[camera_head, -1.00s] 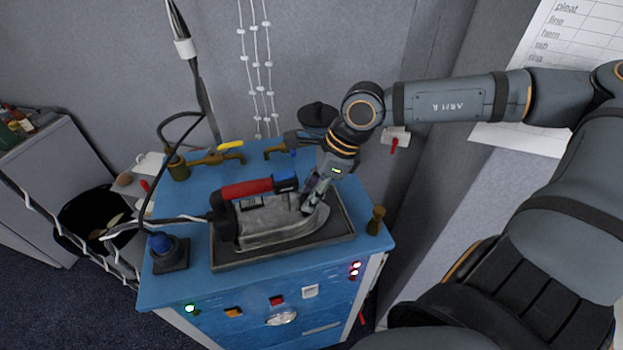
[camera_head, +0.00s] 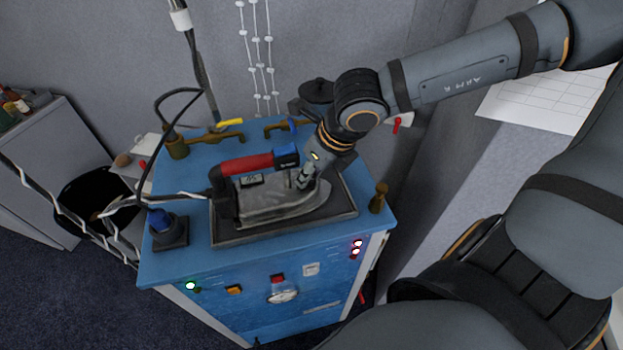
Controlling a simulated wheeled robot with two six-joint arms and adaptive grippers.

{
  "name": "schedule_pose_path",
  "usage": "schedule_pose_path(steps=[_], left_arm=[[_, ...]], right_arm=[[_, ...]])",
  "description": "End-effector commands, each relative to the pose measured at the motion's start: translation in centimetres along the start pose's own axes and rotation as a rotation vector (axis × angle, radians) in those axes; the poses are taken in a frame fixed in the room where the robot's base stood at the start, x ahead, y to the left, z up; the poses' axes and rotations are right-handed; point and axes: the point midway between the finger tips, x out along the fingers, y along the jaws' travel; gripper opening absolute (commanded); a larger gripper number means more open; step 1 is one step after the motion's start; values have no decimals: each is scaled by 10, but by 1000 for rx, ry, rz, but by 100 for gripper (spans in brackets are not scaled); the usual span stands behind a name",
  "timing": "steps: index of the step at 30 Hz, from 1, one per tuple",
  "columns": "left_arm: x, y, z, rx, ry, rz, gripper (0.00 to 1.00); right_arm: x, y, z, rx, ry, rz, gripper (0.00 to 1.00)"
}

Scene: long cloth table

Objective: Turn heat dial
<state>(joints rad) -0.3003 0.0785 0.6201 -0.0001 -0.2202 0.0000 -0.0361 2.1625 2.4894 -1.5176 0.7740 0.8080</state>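A clothes iron with a red handle (camera_head: 246,163) and a grey metal body (camera_head: 283,208) rests on a dark tray (camera_head: 232,237) on the blue cabinet top. A small display (camera_head: 251,180) sits under the handle, and a blue part (camera_head: 287,156) is at the handle's front end. My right gripper (camera_head: 304,180) comes down from the upper right and is at the iron's front top, close to or touching it. Its fingers are small and partly blocked, so I cannot tell their opening. I cannot make out a heat dial on the iron. My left gripper is not in view.
A blue-capped knob (camera_head: 161,221) stands at the left front corner and a brass post (camera_head: 379,197) at the right edge. Brass fittings (camera_head: 213,138) line the back. A cable runs to the iron from the left. The front panel holds a round gauge (camera_head: 284,296) and lamps.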

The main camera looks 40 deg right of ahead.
Motion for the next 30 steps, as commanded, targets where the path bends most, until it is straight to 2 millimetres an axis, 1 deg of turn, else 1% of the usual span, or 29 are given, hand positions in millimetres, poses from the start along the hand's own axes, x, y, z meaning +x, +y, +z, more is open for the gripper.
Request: schedule_pose_path(steps=[1,6,23,24,28,29,30], left_arm=[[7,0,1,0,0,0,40],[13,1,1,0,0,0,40],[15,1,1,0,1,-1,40],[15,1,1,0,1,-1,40],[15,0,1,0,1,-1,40],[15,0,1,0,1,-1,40],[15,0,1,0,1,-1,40]], right_arm=[[4,0,-3,12,3,-10,0],[2,1,-2,54,3,-23,0],[0,2,-1,76,2,-28,0],[0,2,-1,76,2,-28,35],[0,2,-1,76,1,-28,52],[0,2,-1,76,1,-28,55],[0,2,-1,76,1,-28,55]])
